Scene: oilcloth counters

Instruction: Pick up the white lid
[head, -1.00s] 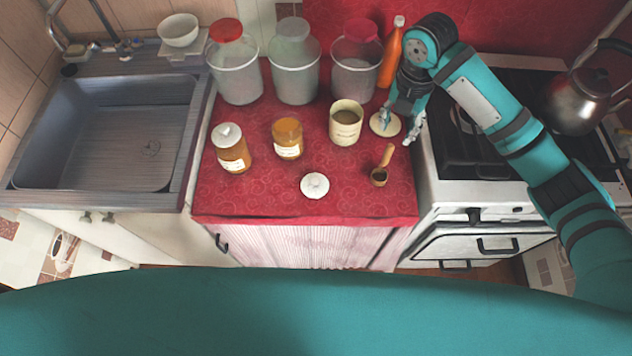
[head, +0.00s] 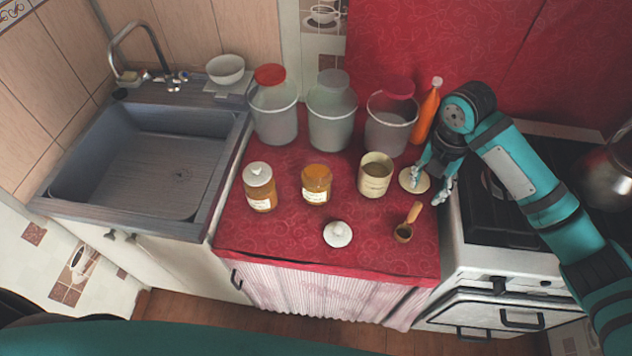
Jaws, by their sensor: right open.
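A small round white lid (head: 337,234) with a knob lies on the red oilcloth counter (head: 290,235), near its front edge. A flat cream disc (head: 407,184), which looks like another lid, lies further back to the right. My right gripper (head: 432,184) is open and points down at the cream disc, one finger over it and the other just right of it. I cannot tell whether it touches the disc. The gripper is behind and to the right of the white lid, apart from it. My left gripper is not in view.
A white-lidded jar (head: 260,188), an open amber jar (head: 316,185), a cream canister (head: 374,178) and a wooden-handled scoop (head: 404,232) stand or lie around the lids. Several buckets (head: 332,115) and an orange bottle (head: 426,112) are behind. The sink is left, the stove right.

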